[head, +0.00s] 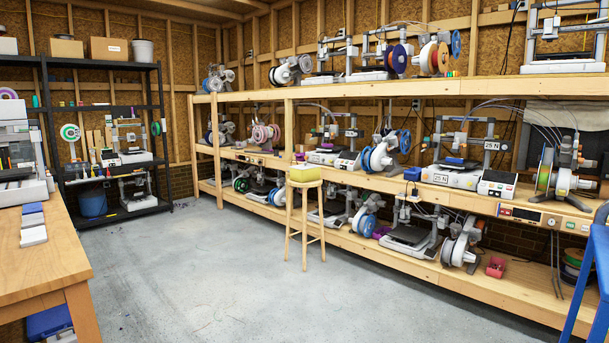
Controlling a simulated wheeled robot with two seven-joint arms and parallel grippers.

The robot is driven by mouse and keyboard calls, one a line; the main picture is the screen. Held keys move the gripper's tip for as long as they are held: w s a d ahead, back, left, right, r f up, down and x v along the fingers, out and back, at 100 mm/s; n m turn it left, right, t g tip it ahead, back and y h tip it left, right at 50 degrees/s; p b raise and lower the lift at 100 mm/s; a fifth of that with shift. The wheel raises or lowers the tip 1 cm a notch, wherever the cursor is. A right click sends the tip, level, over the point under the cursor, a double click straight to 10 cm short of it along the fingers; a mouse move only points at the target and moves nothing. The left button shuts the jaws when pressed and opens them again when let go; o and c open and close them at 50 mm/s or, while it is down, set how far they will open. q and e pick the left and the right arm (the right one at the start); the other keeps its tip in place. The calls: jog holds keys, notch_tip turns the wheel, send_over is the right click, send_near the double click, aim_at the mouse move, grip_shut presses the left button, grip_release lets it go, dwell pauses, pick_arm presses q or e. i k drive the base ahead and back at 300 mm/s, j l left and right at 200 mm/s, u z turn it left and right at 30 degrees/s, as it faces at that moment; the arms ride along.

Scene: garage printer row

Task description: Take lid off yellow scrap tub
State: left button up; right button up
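Neither of my grippers shows in this view.
A long wooden rack (395,180) with 3D printers and filament spools runs along the right and back. A wooden workbench (40,255) stands at the left, black metal shelving (44,120) behind it. A blue frame (596,285) is at the right edge. The grey floor (200,270) between is open.

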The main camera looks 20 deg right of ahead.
aim_at(305, 164)
jog(key=z, duration=0.2)
jog(key=i+z, duration=0.35)
jog(key=i, duration=1.6)
